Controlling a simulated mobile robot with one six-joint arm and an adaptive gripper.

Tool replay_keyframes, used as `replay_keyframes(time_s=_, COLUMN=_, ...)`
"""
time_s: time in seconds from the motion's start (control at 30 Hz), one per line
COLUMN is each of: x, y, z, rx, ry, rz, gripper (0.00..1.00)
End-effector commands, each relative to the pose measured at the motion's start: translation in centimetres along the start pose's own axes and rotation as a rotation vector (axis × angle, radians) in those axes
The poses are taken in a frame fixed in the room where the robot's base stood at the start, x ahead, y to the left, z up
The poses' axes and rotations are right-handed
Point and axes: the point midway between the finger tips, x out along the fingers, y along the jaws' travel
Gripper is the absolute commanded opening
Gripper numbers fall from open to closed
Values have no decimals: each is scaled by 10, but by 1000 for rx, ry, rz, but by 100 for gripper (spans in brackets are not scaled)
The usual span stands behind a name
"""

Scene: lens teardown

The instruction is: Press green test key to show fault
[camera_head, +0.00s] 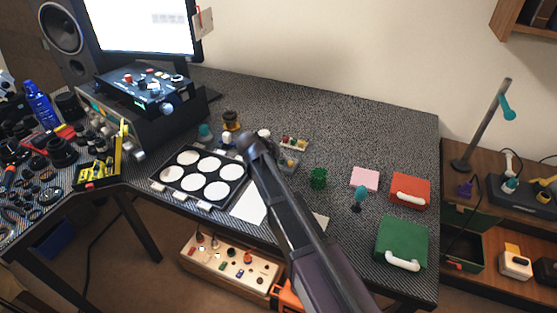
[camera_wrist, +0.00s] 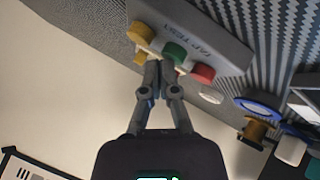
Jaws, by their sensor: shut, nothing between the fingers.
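In the wrist view a grey test box (camera_wrist: 215,38) carries a yellow key (camera_wrist: 141,32), a green key (camera_wrist: 175,52) and a red key (camera_wrist: 202,73) in a row, with partly readable lettering ending in "TEST". My gripper (camera_wrist: 160,64) is shut and empty. Its fingertips are at the near edge of the green key, between it and the yellow key. I cannot tell whether they touch the key. In the head view my arm reaches across the desk, and its end hides part of the small key boxes there.
A black tray with white discs (camera_head: 208,152) lies left of my arm. A green cup (camera_head: 318,177), pink pad (camera_head: 365,178), red box (camera_head: 410,190) and green box (camera_head: 402,243) stand to the right. A monitor (camera_head: 143,25) stands at the back left. The back right desk is clear.

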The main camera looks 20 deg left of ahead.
Motion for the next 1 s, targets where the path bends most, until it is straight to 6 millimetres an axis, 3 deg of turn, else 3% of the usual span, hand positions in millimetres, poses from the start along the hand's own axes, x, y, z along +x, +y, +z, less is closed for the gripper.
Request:
replay_keyframes(time_s=0.67, x=2, y=-2, z=1, rx=0, ry=0, rz=0, gripper=0)
replay_keyframes(time_s=1.0, x=-7, y=4, z=-5, rx=0, ry=0, rz=-1, gripper=0)
